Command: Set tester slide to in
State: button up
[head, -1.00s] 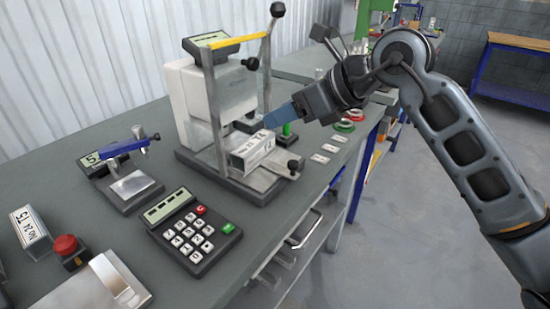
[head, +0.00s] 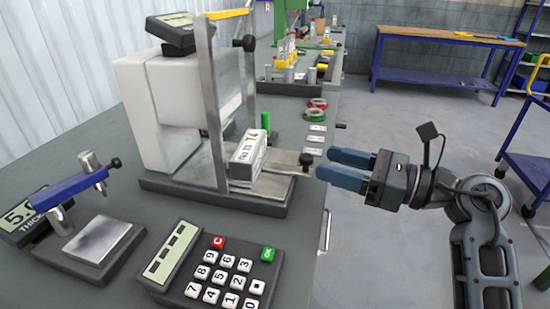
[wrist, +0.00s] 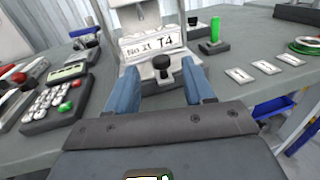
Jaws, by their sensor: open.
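The tester (head: 160,95) is a tall white machine with a metal frame on a dark base. Its slide (head: 284,160) is a flat metal plate that sticks out to the right, with a black knob (head: 306,158) on its outer end. My gripper (head: 326,163) is open and empty, just right of the knob. In the wrist view the knob (wrist: 162,63) appears between the two blue fingers; contact cannot be told.
A keypad (head: 215,270) and a thickness gauge (head: 95,240) stand on the table in front. A green post (wrist: 214,30), white labels (wrist: 265,68) and rings (head: 317,108) lie beyond the slide. The floor (head: 420,110) right of the table is open.

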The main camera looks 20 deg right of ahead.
aim_at(296, 168)
jog(key=shift+x, duration=3.85)
jog(key=shift+c, duration=0.3)
grip_shut()
